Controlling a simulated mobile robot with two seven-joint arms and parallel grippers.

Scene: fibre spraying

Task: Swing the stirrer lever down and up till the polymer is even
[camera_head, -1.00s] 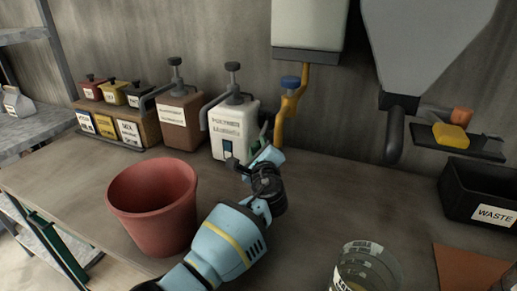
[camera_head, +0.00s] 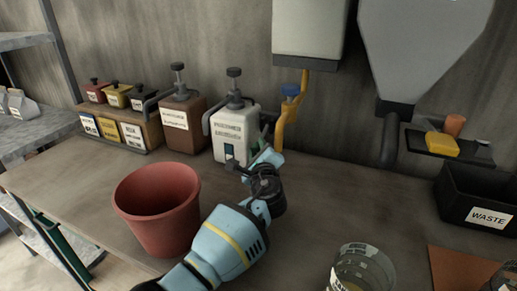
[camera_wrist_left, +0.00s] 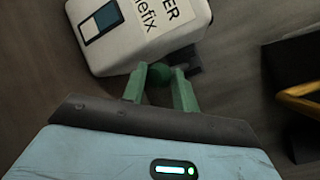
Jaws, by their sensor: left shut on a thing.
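The white polymer container (camera_head: 233,133) stands at the back of the bench, with a dark pump top and a small level window low on its front. Its lower part also shows in the left wrist view (camera_wrist_left: 128,52). My left gripper (camera_wrist_left: 160,88) is shut on the green knob (camera_wrist_left: 160,75) of the stirrer lever, close beside the container. In the head view my left gripper (camera_head: 265,159) is at the container's lower right front, and its fingertips and the knob are mostly hidden there. I cannot see whether the polymer is even. My right gripper is not in view.
A red bucket (camera_head: 160,213) stands left of my left arm. A brown pump container (camera_head: 182,125) is left of the white one. A black waste bin (camera_head: 479,195) and a glass beaker (camera_head: 361,271) stand at the right.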

